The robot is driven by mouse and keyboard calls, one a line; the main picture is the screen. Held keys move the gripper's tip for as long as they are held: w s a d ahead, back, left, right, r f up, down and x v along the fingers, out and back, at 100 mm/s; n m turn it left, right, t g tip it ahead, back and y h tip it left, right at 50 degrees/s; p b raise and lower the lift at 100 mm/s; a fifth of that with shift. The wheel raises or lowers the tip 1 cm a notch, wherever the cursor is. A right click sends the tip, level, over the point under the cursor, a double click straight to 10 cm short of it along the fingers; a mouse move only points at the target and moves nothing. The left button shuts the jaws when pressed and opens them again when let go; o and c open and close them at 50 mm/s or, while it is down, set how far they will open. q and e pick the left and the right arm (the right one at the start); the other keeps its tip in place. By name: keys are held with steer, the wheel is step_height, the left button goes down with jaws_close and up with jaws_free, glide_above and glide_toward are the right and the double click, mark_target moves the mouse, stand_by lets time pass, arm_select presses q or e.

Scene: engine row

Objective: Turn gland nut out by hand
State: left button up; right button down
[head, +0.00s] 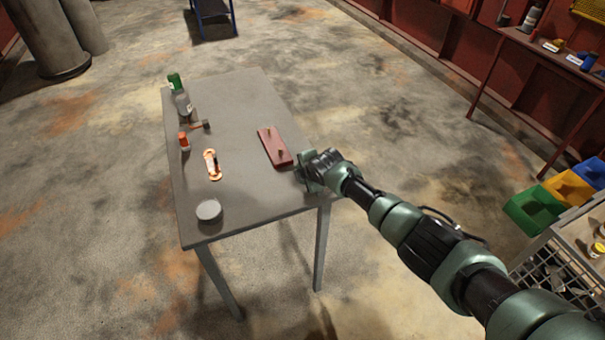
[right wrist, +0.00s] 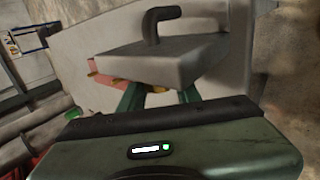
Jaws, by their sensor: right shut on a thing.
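My right gripper (head: 308,174) is at the right edge of the grey table (head: 241,181), close to the near end of a red plate (head: 271,143) with small upright parts. In the right wrist view, its two green fingers (right wrist: 161,98) run up to a grey block (right wrist: 165,60) with a dark bent rod (right wrist: 158,22) on top. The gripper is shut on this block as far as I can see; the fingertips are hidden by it. Part of the red plate shows behind its left side (right wrist: 112,75). I cannot make out a gland nut. My left gripper is not in view.
A green-topped bottle (head: 181,100), an orange container (head: 184,143), an orange-and-white item (head: 212,164) and a round grey tin (head: 209,210) stand or lie on the table's left side. Coloured bins (head: 535,208) stand at the far right.

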steer(key=c, duration=1)
jaws_free()
steer(key=shift+r, duration=0.1)
steer(key=v, duration=0.7)
steer(key=shift+s+r+p, duration=0.2)
steer(key=shift+p, duration=0.2)
steer(key=shift+d, duration=0.1)
